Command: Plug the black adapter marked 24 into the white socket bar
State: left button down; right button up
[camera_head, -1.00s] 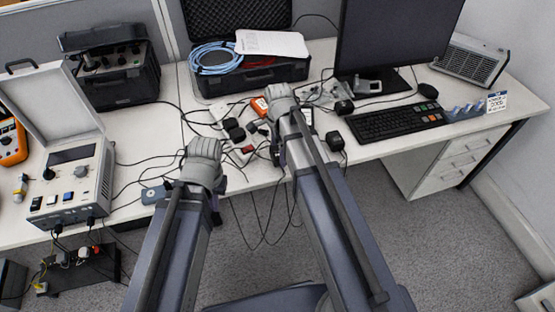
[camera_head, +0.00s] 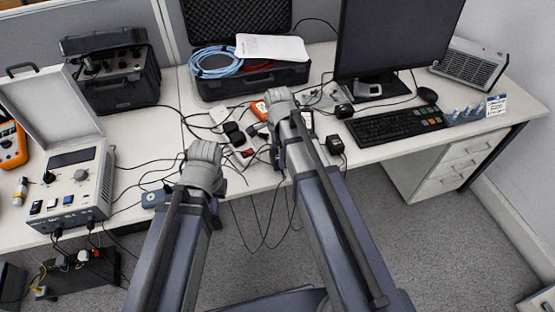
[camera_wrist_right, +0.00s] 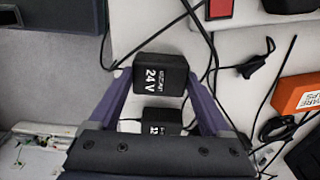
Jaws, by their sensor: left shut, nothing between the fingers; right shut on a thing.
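The black adapter marked 24 V (camera_wrist_right: 160,75) is between the fingertips of my right gripper (camera_wrist_right: 159,77) in the right wrist view, with its marked face toward the camera. My right gripper is shut on it. In the head view the right hand (camera_head: 280,102) is over the desk and hides the adapter. The white socket bar (camera_head: 218,113) lies on the desk left of the right hand, with black adapters and a red switch on it; its red-switch end shows at the top of the right wrist view (camera_wrist_right: 245,15). My left gripper (camera_head: 203,153) is shut and empty near the desk's front edge.
Another black adapter, marked 12 (camera_wrist_right: 158,122), lies nearer my palm in the wrist view. Loose black cables cross the desk (camera_head: 150,132). A grey instrument (camera_head: 75,180) stands left, a keyboard (camera_head: 395,123) right.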

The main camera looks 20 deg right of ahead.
jog(key=shift+r+p, duration=2.5)
